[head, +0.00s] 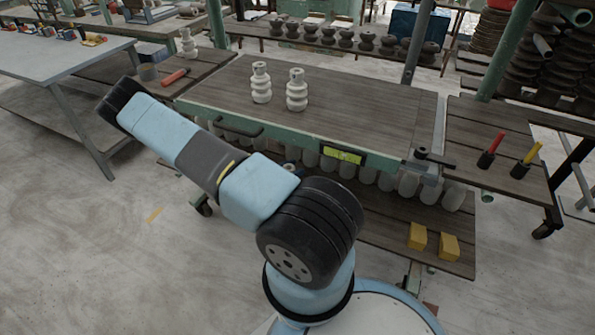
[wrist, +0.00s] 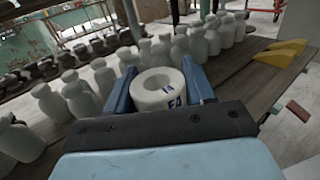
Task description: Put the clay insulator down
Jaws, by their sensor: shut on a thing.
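My gripper (wrist: 158,85) is shut on a white clay insulator (wrist: 158,98) in the wrist view. The insulator's round, holed end faces the camera, and dark blue marks show on its side. Its far end is hidden, so I cannot tell whether it touches anything. Behind it, rows of whitish clay insulators (wrist: 197,42) stand on a wooden lower shelf (wrist: 258,48). In the head view my gripper and the held piece are hidden. Two ribbed white insulators (head: 297,91) stand upright on the wooden tabletop (head: 370,105).
Two yellow blocks (head: 417,236) lie at the right of the lower shelf, and they also show in the wrist view (wrist: 281,53). A red-handled tool (head: 174,77) lies on the left side table. Dark ribbed pieces (head: 346,39) line a rear shelf. The tabletop's right half is clear.

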